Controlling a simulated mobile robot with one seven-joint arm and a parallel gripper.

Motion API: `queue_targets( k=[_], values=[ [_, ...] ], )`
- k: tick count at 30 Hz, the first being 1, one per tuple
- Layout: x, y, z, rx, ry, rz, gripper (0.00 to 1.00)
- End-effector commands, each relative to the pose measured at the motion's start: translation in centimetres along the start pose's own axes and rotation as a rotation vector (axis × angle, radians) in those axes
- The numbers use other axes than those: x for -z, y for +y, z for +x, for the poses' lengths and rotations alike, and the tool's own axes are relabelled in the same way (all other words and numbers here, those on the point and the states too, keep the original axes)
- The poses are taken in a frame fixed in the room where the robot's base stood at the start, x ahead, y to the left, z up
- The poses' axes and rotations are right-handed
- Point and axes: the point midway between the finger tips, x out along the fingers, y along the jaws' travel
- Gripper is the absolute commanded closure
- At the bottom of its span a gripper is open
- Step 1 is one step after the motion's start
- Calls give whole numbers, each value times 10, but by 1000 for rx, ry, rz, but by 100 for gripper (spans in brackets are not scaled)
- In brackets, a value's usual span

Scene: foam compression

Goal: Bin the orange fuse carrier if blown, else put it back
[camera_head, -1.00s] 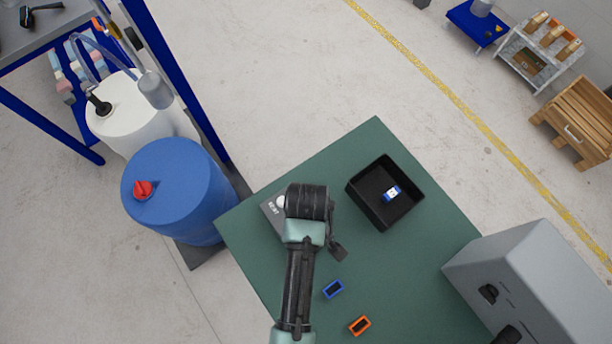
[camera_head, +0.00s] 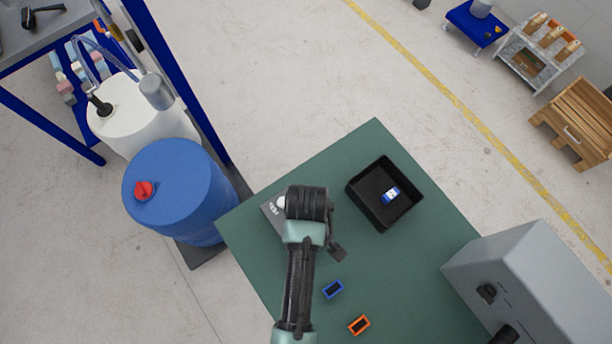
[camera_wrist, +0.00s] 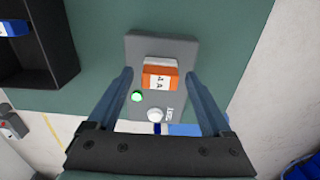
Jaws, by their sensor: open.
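The orange fuse carrier (camera_wrist: 160,78), with a white label marked "A", sits on a grey tester (camera_wrist: 143,48) in the wrist view. A small green lamp (camera_wrist: 137,96) glows on the tester, beside a white dome (camera_wrist: 155,115). My gripper (camera_wrist: 160,76) is open, with one finger on each side of the carrier and visible gaps. In the head view my arm hides the carrier and most of the tester (camera_head: 270,209). An empty orange holder (camera_head: 359,325) lies at the table's front. A black bin (camera_head: 377,215) holds a blue carrier (camera_head: 391,195).
A blue holder (camera_head: 333,289) lies near the orange one on the green table (camera_head: 375,140). A grey machine box (camera_head: 535,270) stands at the right edge. A blue drum (camera_head: 175,185) stands left of the table. The table between bin and holders is clear.

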Motion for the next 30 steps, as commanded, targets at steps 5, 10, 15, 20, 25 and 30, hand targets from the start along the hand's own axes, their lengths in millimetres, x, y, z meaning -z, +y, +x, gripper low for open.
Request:
queue_targets(
  k=[5,10,15,20,25,30],
  values=[
    [0,0,-1,-1,1,0,16],
    [0,0,0,-1,1,0,16],
    [0,0,0,0,1,0,34],
    [0,0,0,0,0,0,63],
    [0,0,0,0,0,0,94],
    [0,0,0,0,0,0,100]
  ],
)
